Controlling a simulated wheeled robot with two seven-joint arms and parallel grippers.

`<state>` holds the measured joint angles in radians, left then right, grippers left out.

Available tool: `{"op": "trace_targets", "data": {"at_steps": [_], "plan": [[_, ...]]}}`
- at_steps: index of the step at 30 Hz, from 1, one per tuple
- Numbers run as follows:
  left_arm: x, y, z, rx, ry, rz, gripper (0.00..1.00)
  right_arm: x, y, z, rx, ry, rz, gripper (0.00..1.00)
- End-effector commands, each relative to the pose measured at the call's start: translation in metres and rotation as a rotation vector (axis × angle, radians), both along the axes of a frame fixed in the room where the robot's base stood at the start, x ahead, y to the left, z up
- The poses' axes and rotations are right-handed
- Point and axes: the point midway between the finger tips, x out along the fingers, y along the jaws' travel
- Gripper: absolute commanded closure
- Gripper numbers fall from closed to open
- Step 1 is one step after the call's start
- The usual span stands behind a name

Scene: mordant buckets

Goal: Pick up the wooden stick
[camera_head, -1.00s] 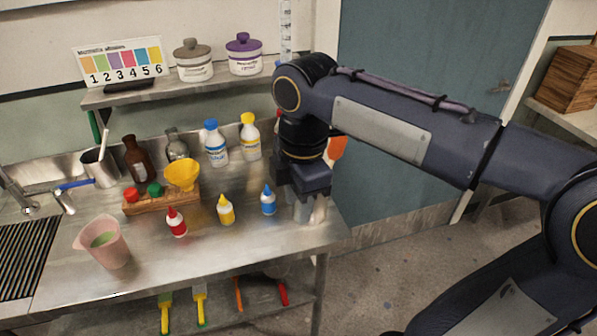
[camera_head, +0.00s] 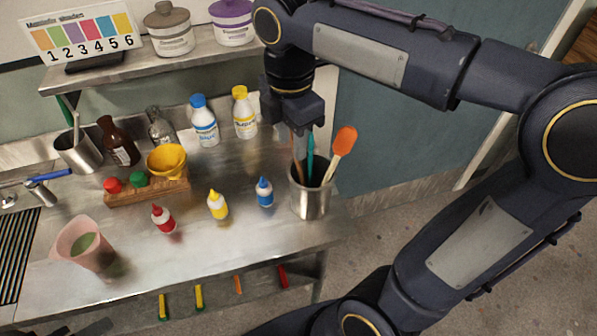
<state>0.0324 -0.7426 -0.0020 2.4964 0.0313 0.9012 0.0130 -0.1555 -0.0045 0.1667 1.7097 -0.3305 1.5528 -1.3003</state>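A thin brown wooden stick (camera_head: 297,160) stands in a metal cup (camera_head: 310,202) at the right end of the steel bench. A teal tool (camera_head: 310,158) and a spatula with an orange head (camera_head: 345,140) share the cup. My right gripper (camera_head: 299,128) points down just above the cup, at the top of the stick. The fingertips are small and partly hidden, so I cannot tell whether they touch or hold the stick. My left gripper is not in view.
Blue, yellow and red dropper bottles (camera_head: 265,192) stand left of the cup. White bottles (camera_head: 204,122) stand behind them. A yellow bowl (camera_head: 167,161), pink beaker (camera_head: 84,245) and another metal cup (camera_head: 79,152) are further left. A shelf (camera_head: 150,65) overhangs the back.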

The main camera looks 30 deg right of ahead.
Motion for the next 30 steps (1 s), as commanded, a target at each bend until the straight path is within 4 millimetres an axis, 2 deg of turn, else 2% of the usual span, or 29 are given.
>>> {"op": "trace_targets", "data": {"at_steps": [12,21,27,30], "plan": [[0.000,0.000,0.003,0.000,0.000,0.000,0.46,0.000,-0.005,-0.055,-0.001,0.002,-0.001,0.65],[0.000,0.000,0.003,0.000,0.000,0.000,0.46,0.001,-0.004,-0.060,0.000,-0.001,0.000,0.65],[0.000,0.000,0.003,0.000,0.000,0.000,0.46,0.001,-0.004,-0.059,0.000,0.000,0.000,0.91],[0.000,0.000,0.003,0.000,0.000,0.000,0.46,0.001,-0.004,-0.059,0.000,0.000,0.000,1.00]]}}
